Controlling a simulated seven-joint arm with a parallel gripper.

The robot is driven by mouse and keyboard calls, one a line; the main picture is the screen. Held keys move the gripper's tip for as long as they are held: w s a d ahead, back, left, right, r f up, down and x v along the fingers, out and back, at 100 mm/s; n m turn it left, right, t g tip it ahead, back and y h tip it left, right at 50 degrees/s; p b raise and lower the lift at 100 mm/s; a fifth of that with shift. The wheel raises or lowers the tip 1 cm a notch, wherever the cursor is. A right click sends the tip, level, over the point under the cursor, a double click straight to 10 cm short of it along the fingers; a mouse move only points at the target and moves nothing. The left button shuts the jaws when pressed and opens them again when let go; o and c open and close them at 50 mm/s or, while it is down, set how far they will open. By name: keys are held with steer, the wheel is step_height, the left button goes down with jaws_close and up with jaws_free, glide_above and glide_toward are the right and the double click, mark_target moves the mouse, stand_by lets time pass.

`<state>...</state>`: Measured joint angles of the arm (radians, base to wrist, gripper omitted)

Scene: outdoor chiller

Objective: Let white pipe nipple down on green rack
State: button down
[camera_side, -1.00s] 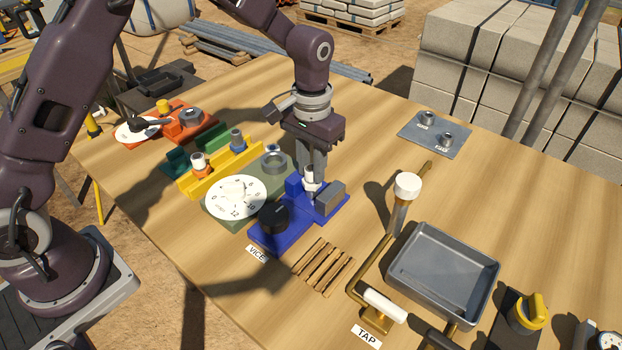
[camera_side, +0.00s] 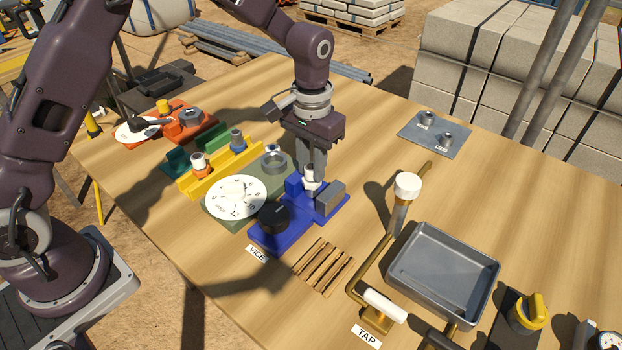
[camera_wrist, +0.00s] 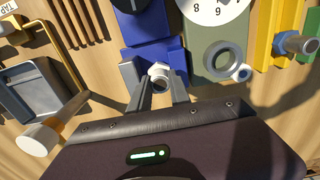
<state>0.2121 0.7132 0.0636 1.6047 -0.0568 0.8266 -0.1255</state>
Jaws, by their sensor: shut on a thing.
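The white pipe nipple (camera_wrist: 160,76), a short metal tube with a white hexagonal band, is between the fingers of my gripper (camera_wrist: 161,94). In the side view the nipple (camera_side: 311,181) is upright at the blue vice (camera_side: 265,238), between its jaws. My gripper (camera_side: 313,178) points straight down and is shut on the nipple. The fingers partly hide it, and I cannot tell whether it touches the vice. The green rack (camera_side: 212,138) stands at the back left, behind the yellow rack, which hides part of it. No nipple shows on its visible part.
A dial plate (camera_side: 236,198) and grey ring (camera_side: 274,161) lie between vice and racks. A tap pipe (camera_side: 399,220) and grey tray (camera_side: 490,290) stand to the right.

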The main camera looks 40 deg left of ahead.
mark_target(312, 166)
step_height(312, 166, up, 7)
steer(key=shift+f, duration=0.1)
steer(key=c, duration=1.9)
jaws_free()
steer(key=shift+c, duration=0.2)
jaws_close()
steer(key=a+r+n, duration=0.2)
steer(key=a+n, duration=0.4)
steer(key=a, duration=2.5)
steer(key=shift+s+a, duration=0.25)
steer(key=shift+a, duration=0.1)
